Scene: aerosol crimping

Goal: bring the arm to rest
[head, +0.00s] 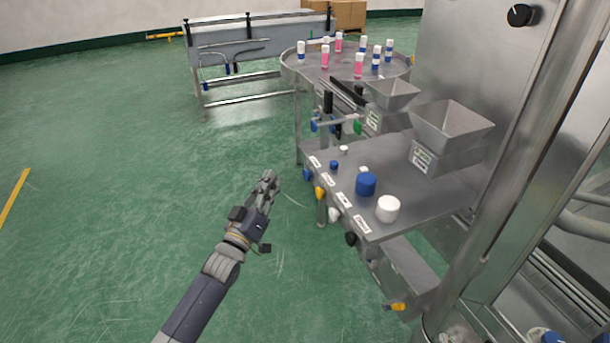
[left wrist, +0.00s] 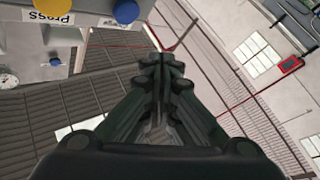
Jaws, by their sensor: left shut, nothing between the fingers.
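My left arm reaches up from the bottom of the head view, and its gripper (head: 268,180) is over the open green floor, left of the steel machine table (head: 400,165). The gripper is apart from the table. In the left wrist view its fingers (left wrist: 160,65) are closed together with nothing between them. My right gripper is not in either view.
Behind stands a round table (head: 345,72) with several cans, and a conveyor (head: 225,55). The floor at left (head: 100,170) is clear.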

